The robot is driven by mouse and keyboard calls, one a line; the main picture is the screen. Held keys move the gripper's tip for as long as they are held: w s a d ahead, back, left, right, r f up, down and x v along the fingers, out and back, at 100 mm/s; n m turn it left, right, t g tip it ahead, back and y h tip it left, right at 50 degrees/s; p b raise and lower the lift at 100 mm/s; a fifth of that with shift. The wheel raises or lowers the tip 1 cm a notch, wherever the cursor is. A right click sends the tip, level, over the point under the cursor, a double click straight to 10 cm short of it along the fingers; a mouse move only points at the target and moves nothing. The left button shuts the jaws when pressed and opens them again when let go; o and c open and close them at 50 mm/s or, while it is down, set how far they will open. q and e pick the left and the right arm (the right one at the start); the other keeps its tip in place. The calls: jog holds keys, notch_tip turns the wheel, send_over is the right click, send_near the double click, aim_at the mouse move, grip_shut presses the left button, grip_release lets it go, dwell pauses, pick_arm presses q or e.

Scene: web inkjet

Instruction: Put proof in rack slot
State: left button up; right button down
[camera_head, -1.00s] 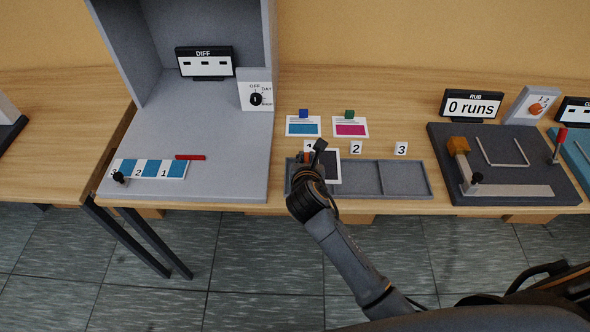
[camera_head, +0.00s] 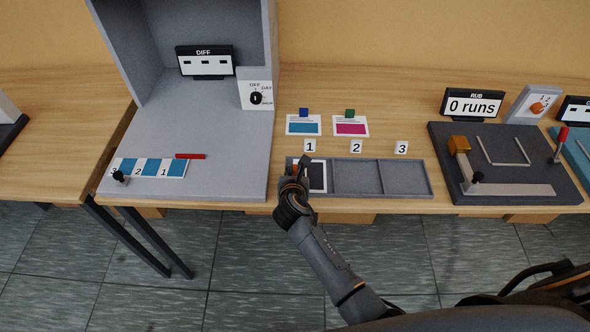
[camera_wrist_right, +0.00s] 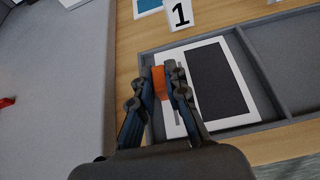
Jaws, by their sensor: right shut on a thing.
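The proof is a white card with a dark panel (camera_head: 319,177) and an orange tab (camera_wrist_right: 159,82). It lies within the walls of slot 1 of the grey rack (camera_head: 357,178); whether it rests fully on the floor I cannot tell. In the right wrist view the card (camera_wrist_right: 209,85) appears nearly flat, with its tab side by the slot's left wall. My right gripper (camera_head: 302,164) is over the left part of slot 1. In the right wrist view its fingers (camera_wrist_right: 168,70) are shut on the orange tab. Slots 2 and 3 are empty. My left gripper is out of view.
Number cards, including card 1 (camera_head: 310,146), stand behind the rack. Two colour cards, blue (camera_head: 303,126) and magenta (camera_head: 350,127), lie farther back. A grey booth (camera_head: 225,150) stands left, and the dark rub station (camera_head: 505,175) is to the right.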

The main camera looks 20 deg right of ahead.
jog(key=c, duration=1.3)
grip_release()
jog(key=shift+c, duration=0.2)
jog(key=v, duration=1.2)
jog(key=shift+d, duration=0.1)
